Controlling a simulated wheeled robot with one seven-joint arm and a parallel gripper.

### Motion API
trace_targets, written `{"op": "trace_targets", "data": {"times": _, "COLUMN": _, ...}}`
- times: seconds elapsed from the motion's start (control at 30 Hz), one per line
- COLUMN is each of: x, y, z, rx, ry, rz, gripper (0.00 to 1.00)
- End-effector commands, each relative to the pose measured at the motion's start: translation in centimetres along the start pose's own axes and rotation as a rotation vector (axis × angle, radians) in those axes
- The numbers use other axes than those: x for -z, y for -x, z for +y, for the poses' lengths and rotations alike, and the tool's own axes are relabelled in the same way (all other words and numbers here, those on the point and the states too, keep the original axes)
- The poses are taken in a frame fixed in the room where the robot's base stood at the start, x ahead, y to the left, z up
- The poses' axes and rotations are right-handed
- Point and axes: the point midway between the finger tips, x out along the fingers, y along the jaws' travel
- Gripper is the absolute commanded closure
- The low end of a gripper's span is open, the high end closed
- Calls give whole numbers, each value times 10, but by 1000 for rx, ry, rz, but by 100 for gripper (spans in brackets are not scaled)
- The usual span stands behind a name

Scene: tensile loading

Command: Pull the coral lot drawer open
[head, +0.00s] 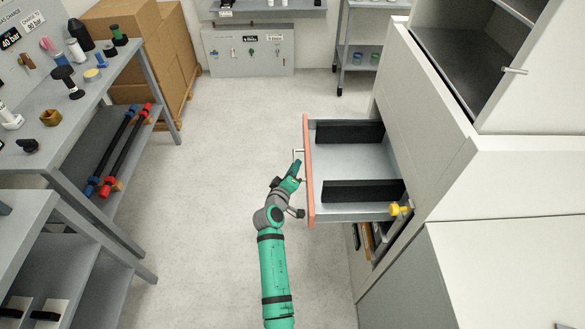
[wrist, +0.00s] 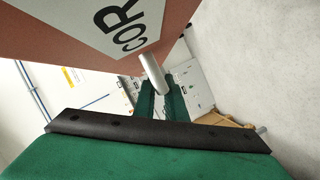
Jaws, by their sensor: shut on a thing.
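The coral lot drawer (head: 309,195) stands pulled out of the white cabinet on the right in the head view. Its coral front faces left, and two black blocks lie inside its grey tray. In the wrist view the coral front (wrist: 50,70) fills the upper left, with a white label reading "COR" (wrist: 125,25). A metal bar handle (wrist: 153,73) sticks out from the front. My gripper (head: 297,170) is at the handle, left of the drawer front. In the wrist view my green fingers (wrist: 163,102) are shut around the handle; their far tips are partly hidden.
A yellow knob (head: 400,209) sits by the drawer's near right corner. The white cabinet (head: 480,190) fills the right side. A workbench with tools (head: 60,130) stands on the left, with brown boxes (head: 125,30) behind. Open floor (head: 210,190) lies left of the drawer.

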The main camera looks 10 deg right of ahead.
Motion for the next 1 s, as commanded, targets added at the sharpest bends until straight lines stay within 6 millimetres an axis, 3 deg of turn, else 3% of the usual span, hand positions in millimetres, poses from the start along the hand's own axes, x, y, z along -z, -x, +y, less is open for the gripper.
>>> {"op": "trace_targets", "data": {"times": 0.13, "x": -2, "y": 0, "z": 0, "rx": 1, "ry": 0, "rz": -3, "gripper": 100}}
{"op": "trace_targets", "data": {"times": 0.17, "x": -1, "y": 0, "z": 0, "rx": 1, "ry": 0, "rz": -3, "gripper": 87}}
{"op": "trace_targets", "data": {"times": 0.23, "x": -1, "y": 0, "z": 0, "rx": 1, "ry": 0, "rz": -2, "gripper": 70}}
{"op": "trace_targets", "data": {"times": 0.67, "x": 1, "y": 9, "z": -1, "rx": 2, "ry": 1, "rz": 3, "gripper": 70}}
{"op": "trace_targets", "data": {"times": 1.0, "x": 0, "y": 69, "z": -2, "rx": 2, "ry": 2, "rz": 2, "gripper": 70}}
